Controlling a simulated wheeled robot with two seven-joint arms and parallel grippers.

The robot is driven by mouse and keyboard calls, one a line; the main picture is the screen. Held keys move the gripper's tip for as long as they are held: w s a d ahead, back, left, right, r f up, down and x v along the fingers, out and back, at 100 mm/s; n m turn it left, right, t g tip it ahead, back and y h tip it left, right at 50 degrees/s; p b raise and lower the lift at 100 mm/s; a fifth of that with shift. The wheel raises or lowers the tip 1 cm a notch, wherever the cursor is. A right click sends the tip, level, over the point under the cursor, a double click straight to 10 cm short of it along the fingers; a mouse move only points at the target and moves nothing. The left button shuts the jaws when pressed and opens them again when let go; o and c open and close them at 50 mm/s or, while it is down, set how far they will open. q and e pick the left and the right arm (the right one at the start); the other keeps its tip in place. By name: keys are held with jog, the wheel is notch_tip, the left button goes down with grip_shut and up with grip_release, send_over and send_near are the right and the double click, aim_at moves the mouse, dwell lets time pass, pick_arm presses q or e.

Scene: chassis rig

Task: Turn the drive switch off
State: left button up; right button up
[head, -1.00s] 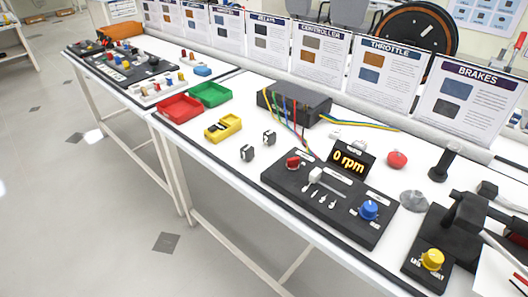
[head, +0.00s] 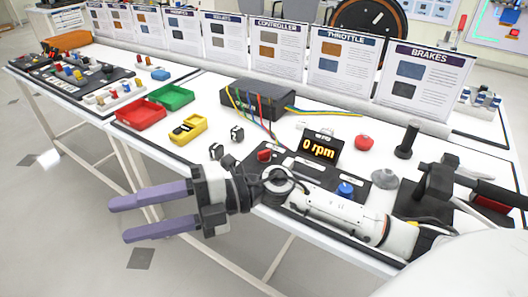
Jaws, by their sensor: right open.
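The black control panel (head: 364,184) lies on the white table, with a red knob (head: 264,155) at its left and a blue knob (head: 345,189) at its right. A display (head: 320,148) behind it reads "0 rpm". My right arm crosses in front of the panel and hides most of its middle and front, including the slider and small toggles. I cannot read which control is the drive switch. My right gripper (head: 118,220) has purple fingers, open and empty, pointing left beyond the table's front edge, well left of the red knob. My left gripper is out of view.
Two small black blocks (head: 237,134) stand left of the panel, near a yellow tray (head: 188,129), a red tray (head: 140,114) and a green tray (head: 171,97). A black box (head: 254,98) with coloured wires sits behind. A red button (head: 364,142) and black post (head: 407,139) stand right.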

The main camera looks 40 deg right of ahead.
notch_tip(320, 180, down, 2)
jog(key=d+f+n+g+h, duration=0.1)
jog(key=d+n+g+h, duration=0.1)
jog(key=n+h, duration=0.15)
jog(key=t+h+b, duration=0.2)
jog(key=h, duration=1.3)
send_near(264, 151)
jog(key=shift+m, duration=0.45)
jog(key=x, duration=0.7)
jog(key=shift+w+f, duration=0.1)
jog(key=shift+f, duration=0.15)
jog(key=shift+w+f, duration=0.15)
jog(key=shift+f, duration=0.25)
jog(key=shift+c, duration=0.2)
jog(key=c, duration=1)
